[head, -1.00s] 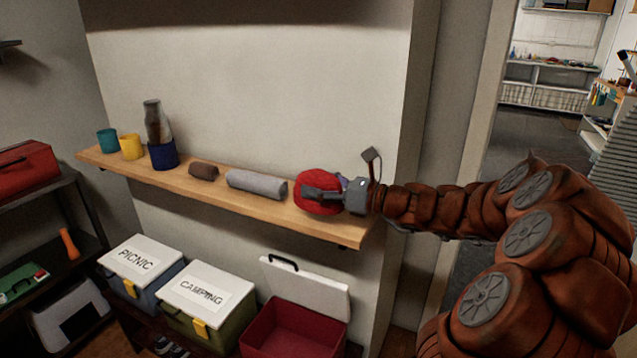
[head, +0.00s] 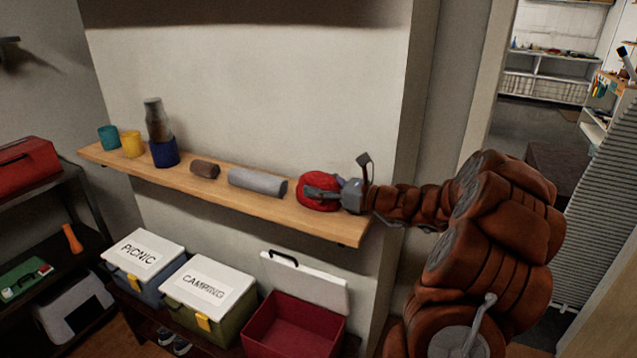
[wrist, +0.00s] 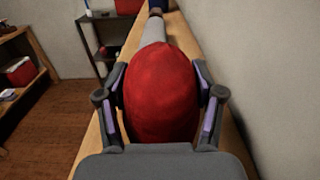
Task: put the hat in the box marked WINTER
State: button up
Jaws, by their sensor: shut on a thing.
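A red rounded hat (head: 313,184) is at the right end of the wooden wall shelf. My gripper (head: 324,193) is shut on it from the right. In the wrist view the hat (wrist: 161,92) sits between both fingers of my gripper (wrist: 162,90), over the shelf; I cannot tell whether it still touches the wood. Below stands an open red box (head: 292,325) with its white lid (head: 305,284) raised; it looks empty, and no label shows on the side I see. Two closed boxes beside it read PICNIC (head: 142,252) and CAMPING (head: 208,291).
On the wooden shelf (head: 215,191) are a grey roll (head: 257,183), a brown roll (head: 205,169), a bottle in a blue holder (head: 164,153), a yellow cup (head: 132,144) and a teal cup (head: 109,137). A dark rack (head: 75,230) stands at left. A doorway opens at right.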

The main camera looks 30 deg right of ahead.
jog(key=shift+f, duration=0.2)
jog(key=o, duration=1.2)
jog(key=shift+c, duration=0.2)
jog(key=shift+r, duration=0.15)
